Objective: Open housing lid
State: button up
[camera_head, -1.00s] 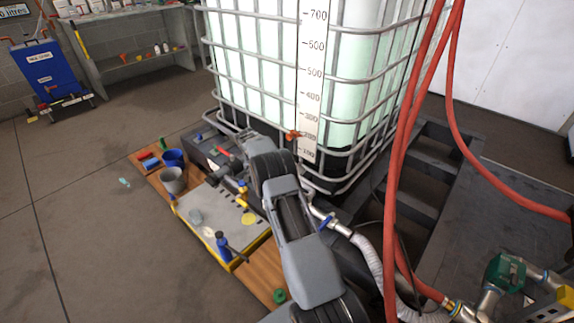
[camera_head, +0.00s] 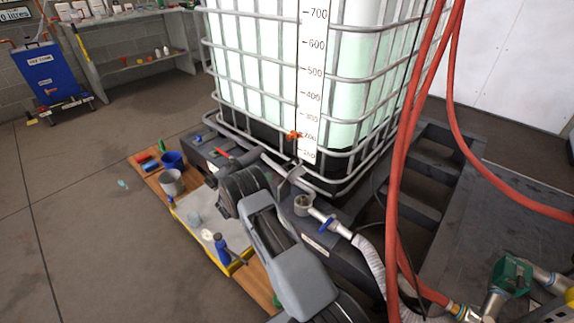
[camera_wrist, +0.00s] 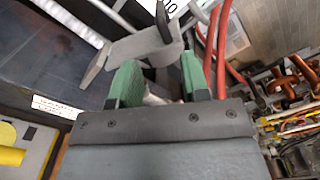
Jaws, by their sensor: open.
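A grey round fitting with a dark opening on top (camera_head: 303,203), possibly the housing, stands on the dark base by the tank; a grey angled piece (camera_head: 296,178) is just behind it. I cannot tell for certain which part is the lid. In the wrist view, a grey rounded piece with a flat arm (camera_wrist: 145,46) lies just beyond my fingertips. My gripper (camera_wrist: 158,78) is open, with green pads apart on either side of a pale part that is partly hidden. Whether the pads touch anything is unclear. In the head view my own arm hides the fingers.
The caged liquid tank (camera_head: 270,85) stands close behind. Red hoses (camera_head: 405,170) hang at right, and a silver hose (camera_head: 370,262) runs from the fitting's blue-handled valve (camera_head: 326,226). A wooden board (camera_head: 150,173) with cups lies left. Open floor (camera_head: 80,200) lies farther left.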

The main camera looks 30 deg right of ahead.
aim_at(287, 163)
jog(key=b+x, duration=0.4)
jog(key=x, duration=0.8)
jog(key=shift+f, duration=0.15)
jog(key=shift+x, duration=0.85)
grip_shut()
